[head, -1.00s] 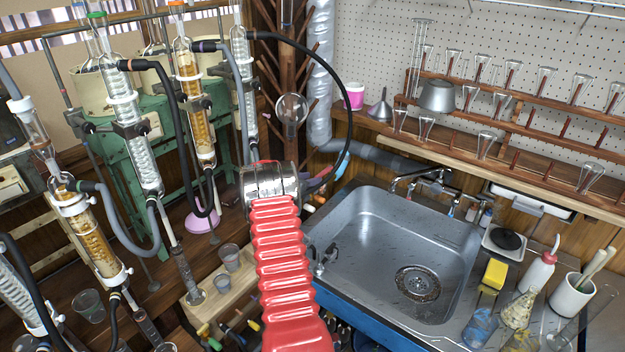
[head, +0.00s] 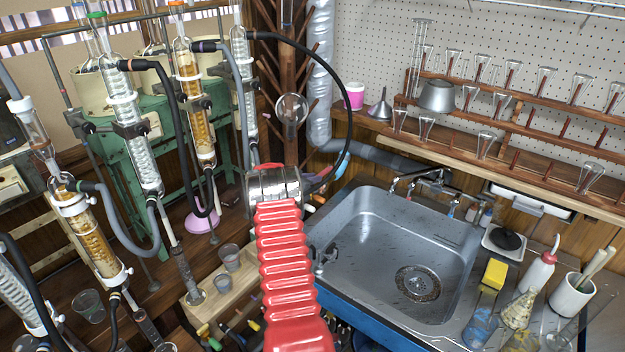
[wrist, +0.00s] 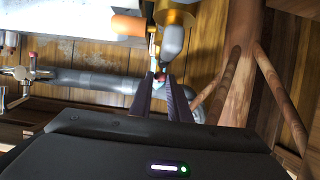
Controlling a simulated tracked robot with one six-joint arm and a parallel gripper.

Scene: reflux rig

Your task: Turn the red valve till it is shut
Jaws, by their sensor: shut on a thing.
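The red valve shows in the wrist view only as a small red bit (wrist: 161,77) between the fingertips. A grey rounded body and a brass-coloured part stand just above it there. My gripper (wrist: 160,84) has its two dark fingers closed in around that red bit, shut on it. The fingers cover most of the valve, so I cannot tell how far it is turned. In the head view my red ribbed arm and its silver cuff reach toward the wall left of the sink, and the fingertips and valve cannot be made out clearly.
A steel sink (head: 350,250) lies right of my arm. Glass condensers (head: 190,95) with hoses stand at left. A black hose (head: 345,110) arches down behind my cuff. A grey pipe (wrist: 95,80) runs along the wood wall, and wooden pegs (wrist: 235,85) stand close at right.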

